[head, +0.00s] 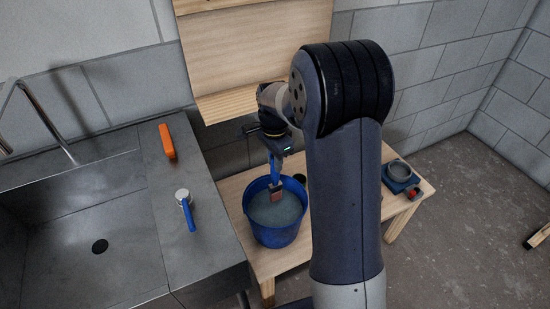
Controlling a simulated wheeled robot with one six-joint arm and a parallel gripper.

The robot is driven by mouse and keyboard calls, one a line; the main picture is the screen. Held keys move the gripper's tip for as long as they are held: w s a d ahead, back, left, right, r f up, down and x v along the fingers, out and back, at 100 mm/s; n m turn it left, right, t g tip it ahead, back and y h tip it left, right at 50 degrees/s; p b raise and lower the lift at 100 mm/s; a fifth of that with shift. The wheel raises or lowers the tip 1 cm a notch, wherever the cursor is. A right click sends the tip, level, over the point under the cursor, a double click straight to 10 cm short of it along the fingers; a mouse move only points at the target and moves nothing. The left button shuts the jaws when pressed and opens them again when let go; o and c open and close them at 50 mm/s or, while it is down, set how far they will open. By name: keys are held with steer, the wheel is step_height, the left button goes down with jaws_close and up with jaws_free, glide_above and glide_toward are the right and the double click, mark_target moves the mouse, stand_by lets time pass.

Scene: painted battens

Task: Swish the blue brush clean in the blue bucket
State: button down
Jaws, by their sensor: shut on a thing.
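My gripper (277,149) points down above the bucket and is shut on the blue brush (273,172) by the upper part of its handle. The brush hangs nearly upright, with its reddish-brown head low. The blue bucket (273,236) stands on the wooden bench and holds greyish liquid. The brush head is over the liquid, inside the outline of the bucket's mouth. I cannot tell whether the bristles touch the liquid. The fingertips are small and partly hidden.
The low wooden bench (238,213) also bears a blue thing with a grey ring (400,171) at right and a dark round thing behind the bucket. At left, the steel sink counter (215,262) bears an orange block (167,142) and a blue-handled item (187,212). A wooden panel (255,60) rises behind.

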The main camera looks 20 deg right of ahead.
mark_target(275, 182)
steer(key=shift+f+b, duration=3.05)
steer(key=shift+f, duration=1.95)
steer(key=shift+w, duration=0.1)
